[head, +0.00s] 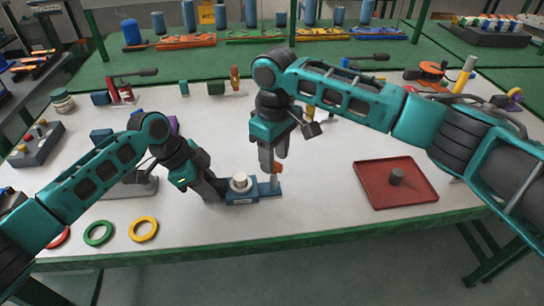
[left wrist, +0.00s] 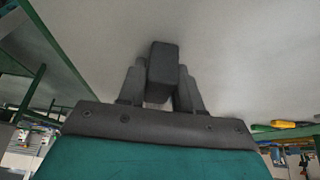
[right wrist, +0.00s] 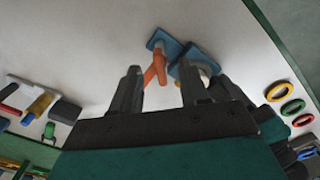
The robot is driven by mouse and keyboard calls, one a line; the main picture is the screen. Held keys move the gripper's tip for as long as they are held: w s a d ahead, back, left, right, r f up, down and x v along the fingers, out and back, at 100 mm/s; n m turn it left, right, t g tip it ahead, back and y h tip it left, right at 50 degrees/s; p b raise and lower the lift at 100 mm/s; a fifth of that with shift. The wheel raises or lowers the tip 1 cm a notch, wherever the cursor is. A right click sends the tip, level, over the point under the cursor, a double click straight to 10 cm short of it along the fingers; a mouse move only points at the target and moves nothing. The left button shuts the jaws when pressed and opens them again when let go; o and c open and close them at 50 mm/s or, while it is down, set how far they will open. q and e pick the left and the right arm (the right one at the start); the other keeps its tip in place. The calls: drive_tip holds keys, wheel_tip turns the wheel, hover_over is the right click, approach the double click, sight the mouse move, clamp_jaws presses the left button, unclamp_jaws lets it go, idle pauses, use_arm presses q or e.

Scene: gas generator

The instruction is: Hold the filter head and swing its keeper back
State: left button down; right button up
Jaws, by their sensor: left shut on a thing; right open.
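The blue filter unit (head: 241,197) sits on the white table near its front edge, with a pale round cap on top. An orange-tipped lever (head: 277,167), which looks like the keeper, stands at its right end. It also shows as an orange bar in the right wrist view (right wrist: 155,68). My left gripper (head: 218,189) is at the unit's left side. In the left wrist view it is shut on a dark grey block (left wrist: 162,70), probably part of the filter head. My right gripper (head: 270,162) is open above the lever; whether it touches is unclear.
A red tray (head: 372,196) with a grey cylinder (head: 397,177) lies to the right. Green (head: 99,233) and yellow (head: 143,229) rings lie at the front left. The table between unit and tray is clear. Tools and small fixtures stand along the back.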

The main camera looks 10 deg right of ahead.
drive_tip(key=shift+f, duration=0.7)
clamp_jaws()
idle(0.5)
